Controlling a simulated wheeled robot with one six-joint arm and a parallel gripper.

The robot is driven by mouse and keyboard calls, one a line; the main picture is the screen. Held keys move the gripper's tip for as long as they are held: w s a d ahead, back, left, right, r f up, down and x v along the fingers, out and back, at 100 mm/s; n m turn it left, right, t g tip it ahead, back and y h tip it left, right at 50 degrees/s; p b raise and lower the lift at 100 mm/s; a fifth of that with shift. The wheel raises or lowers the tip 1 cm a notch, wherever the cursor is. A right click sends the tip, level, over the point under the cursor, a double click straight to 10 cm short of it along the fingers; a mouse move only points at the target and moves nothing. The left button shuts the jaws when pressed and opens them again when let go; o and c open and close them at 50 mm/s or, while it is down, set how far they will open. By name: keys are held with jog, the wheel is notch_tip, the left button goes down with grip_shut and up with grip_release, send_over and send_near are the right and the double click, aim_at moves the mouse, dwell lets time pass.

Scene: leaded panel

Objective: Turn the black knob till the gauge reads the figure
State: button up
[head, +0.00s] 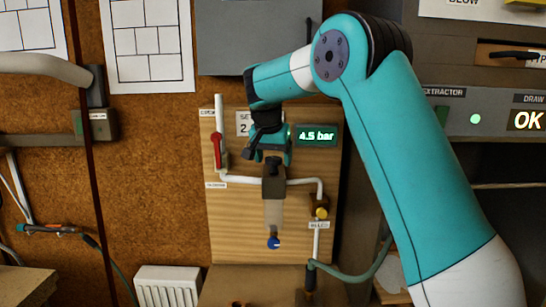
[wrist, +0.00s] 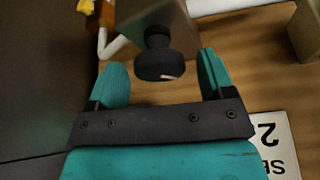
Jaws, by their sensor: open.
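The black knob (wrist: 160,64) shows in the wrist view on the regulator body (wrist: 160,20), with a small pale mark on its edge. My gripper (wrist: 160,80) is open, with one teal finger on each side of the knob and a visible space to each. The green gauge display (head: 317,136) reads 4.5 bar. The set figure card (head: 243,122) is partly hidden; only "SE" and "2" show.
A red lever (head: 217,150) is on the white pipe at the left of the panel. A yellow valve (head: 320,212) is at the lower right, also in the wrist view (wrist: 86,7). A grey extractor unit (head: 480,112) reads OK.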

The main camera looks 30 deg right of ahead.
jog(key=shift+c, duration=0.3)
jog(key=c, duration=0.9)
jog(key=shift+o, duration=0.3)
jog(key=shift+n, duration=0.3)
